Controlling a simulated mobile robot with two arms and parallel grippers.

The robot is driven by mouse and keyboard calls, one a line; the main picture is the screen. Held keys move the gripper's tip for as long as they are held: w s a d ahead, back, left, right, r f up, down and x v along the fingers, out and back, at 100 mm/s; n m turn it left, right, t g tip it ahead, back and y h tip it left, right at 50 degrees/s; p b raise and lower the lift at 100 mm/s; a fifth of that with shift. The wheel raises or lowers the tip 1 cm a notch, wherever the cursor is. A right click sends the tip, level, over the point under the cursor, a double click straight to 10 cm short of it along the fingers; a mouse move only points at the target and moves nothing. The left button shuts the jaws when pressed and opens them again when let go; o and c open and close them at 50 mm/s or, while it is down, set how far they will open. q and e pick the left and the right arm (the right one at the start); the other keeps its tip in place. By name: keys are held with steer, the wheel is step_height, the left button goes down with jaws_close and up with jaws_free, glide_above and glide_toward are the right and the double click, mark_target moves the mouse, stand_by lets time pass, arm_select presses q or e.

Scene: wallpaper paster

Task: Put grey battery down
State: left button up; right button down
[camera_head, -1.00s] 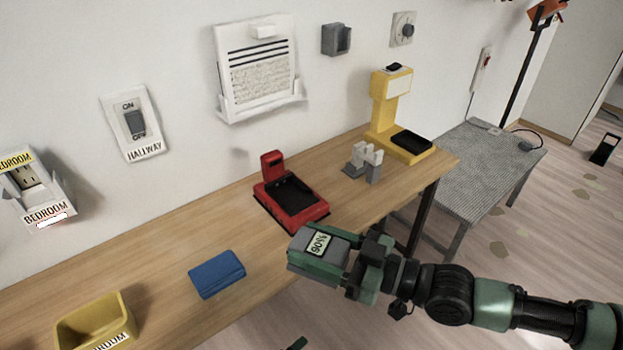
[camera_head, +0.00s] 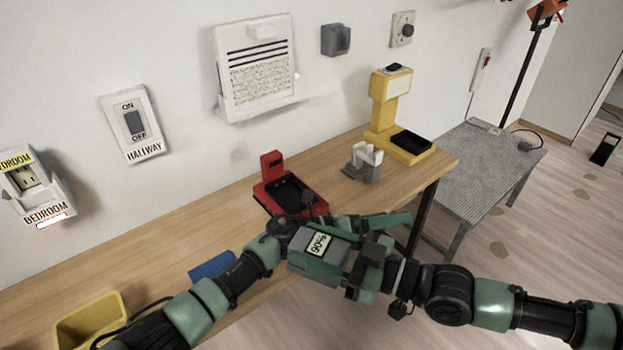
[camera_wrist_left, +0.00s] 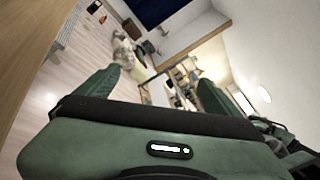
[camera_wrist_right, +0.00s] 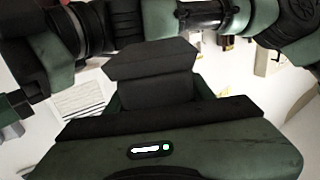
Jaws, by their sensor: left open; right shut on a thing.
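The grey battery (camera_head: 316,246), a grey and green block with a "90%" display, is held by my right gripper (camera_head: 347,268) in front of the table edge. Its dark side fills the jaws in the right wrist view (camera_wrist_right: 153,75). My left arm reaches in from the left, and its open gripper (camera_head: 392,226) lies just behind the battery, partly hidden. Whether it touches the battery I cannot tell. The left wrist view shows its two fingers (camera_wrist_left: 160,78) apart with nothing between them. A red charger-like dock (camera_head: 272,180) stands behind, partly covered by my left arm.
The wooden table (camera_head: 180,240) holds a blue block (camera_head: 212,268), a yellow bin (camera_head: 88,318), a grey-white bracket (camera_head: 366,162) and a yellow stand (camera_head: 384,118). A grey side table (camera_head: 475,165) is at the right. The table between bin and dock is partly clear.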

arm_select(q)
steer(key=w+a+r+n, duration=0.7)
steer(key=r, duration=0.2)
arm_select(e)
steer(key=shift+r, duration=0.1)
steer(key=shift+w+a, duration=0.1)
steer(key=shift+a, duration=0.05)
arm_select(q)
step_height(320, 180, up, 11)
steer(key=m+g+y, duration=0.5)
steer(key=m+y, duration=0.1)
steer(key=y, duration=1.1)
glide_above(317, 243)
steer(key=w+a, duration=0.1)
steer(key=w, duration=0.1)
steer(key=shift+h, duration=0.3)
steer(key=f, duration=0.3)
steer(key=s+f, duration=0.1)
steer(key=f, duration=0.3)
steer(key=s+d+f, duration=0.1)
steer(key=f, duration=0.3)
